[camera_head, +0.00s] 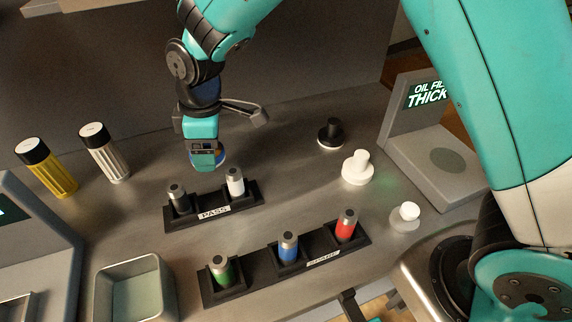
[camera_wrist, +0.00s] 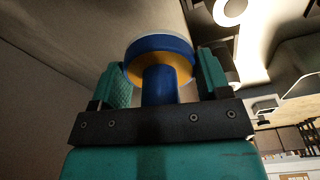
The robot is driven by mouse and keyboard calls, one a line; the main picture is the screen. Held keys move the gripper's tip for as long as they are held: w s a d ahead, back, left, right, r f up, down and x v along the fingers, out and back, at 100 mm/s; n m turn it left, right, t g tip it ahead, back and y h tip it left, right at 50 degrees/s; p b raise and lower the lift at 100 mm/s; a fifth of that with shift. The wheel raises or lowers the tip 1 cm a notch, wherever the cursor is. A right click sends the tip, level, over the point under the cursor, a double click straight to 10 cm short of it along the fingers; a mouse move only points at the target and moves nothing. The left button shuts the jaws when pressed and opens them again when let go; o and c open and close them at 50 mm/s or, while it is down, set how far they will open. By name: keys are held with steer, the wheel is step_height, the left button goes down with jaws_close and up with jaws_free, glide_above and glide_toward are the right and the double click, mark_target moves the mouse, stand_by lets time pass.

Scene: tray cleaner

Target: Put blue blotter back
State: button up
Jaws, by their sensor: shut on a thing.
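My gripper (camera_head: 207,160) is shut on the blue blotter (camera_wrist: 160,82). In the wrist view the blotter's blue stem sits between the two teal fingers (camera_wrist: 164,75), with its wide blue head and a yellow-orange underside beyond them. In the head view the blotter (camera_head: 221,157) shows only as a small blue and pale edge beside the fingers; the rest is hidden. The gripper points down above the counter, behind the rack labelled PASS (camera_head: 215,211). A black blotter-like piece (camera_head: 330,133) and a white one (camera_head: 357,168) stand upright on the counter to its right.
The PASS rack holds a dark-banded and a white-banded cylinder. A front rack (camera_head: 321,258) holds green, blue and red ones. A grey bin (camera_head: 160,284) is front left; a display stand (camera_head: 440,150) is right.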

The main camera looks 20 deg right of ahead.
steer(key=shift+r, duration=0.1)
steer(key=p, duration=0.4)
glide_above(284, 152)
steer(key=shift+s+d, duration=0.15)
steer(key=shift+d, duration=0.2)
steer(key=f, duration=0.3)
steer(key=shift+a, duration=0.2)
steer(key=shift+f+p, duration=0.35)
steer(key=shift+f, duration=1.65)
steer(key=shift+f, duration=0.2)
steer(key=o, duration=1)
